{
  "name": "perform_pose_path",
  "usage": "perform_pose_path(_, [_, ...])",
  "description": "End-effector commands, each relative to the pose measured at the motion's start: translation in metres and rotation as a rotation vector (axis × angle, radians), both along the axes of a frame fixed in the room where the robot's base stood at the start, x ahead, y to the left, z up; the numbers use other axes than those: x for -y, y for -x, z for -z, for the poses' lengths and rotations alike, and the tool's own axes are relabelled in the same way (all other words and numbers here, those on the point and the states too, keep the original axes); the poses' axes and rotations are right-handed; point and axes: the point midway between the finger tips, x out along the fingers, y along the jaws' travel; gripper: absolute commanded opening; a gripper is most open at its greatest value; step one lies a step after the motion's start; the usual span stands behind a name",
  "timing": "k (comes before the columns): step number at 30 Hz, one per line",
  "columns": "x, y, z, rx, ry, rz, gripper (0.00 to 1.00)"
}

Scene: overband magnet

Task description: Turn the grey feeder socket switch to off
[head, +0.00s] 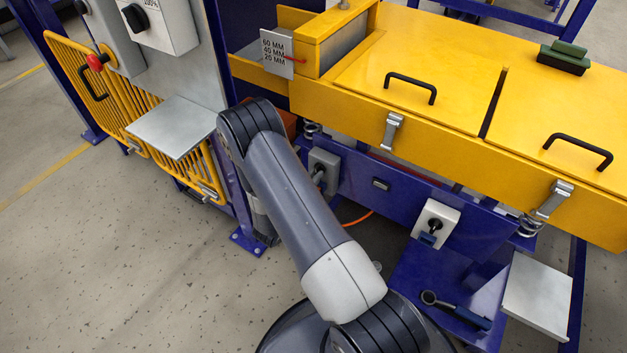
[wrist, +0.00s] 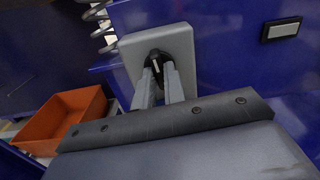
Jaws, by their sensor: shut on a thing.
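The grey feeder socket box (head: 325,159) is mounted on the blue frame below the yellow feeder, partly hidden by my arm in the head view. In the wrist view the same grey box (wrist: 184,45) stands ahead, with a black rotary switch (wrist: 157,58) on its face. A light mark on the knob runs roughly up and down the picture, tilted slightly. My gripper (wrist: 159,74) has its two fingers at the knob, one on each side, closed on it. The fingertips cover part of the knob, so its exact setting is hard to read.
An orange bin (wrist: 62,118) lies to the left in the wrist view. A white switch box (head: 435,224) is further right on the blue frame. A red stop button (head: 97,61) and yellow guard (head: 72,75) stand at left. Open floor lies at lower left.

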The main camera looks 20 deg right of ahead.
Motion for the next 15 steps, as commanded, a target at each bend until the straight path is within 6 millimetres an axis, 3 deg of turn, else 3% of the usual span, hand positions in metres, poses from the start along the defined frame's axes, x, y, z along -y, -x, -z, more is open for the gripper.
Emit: perform_pose_path(15, [-0.0001, -0.0001, -0.0003, 0.068, -0.045, 0.000, 0.00])
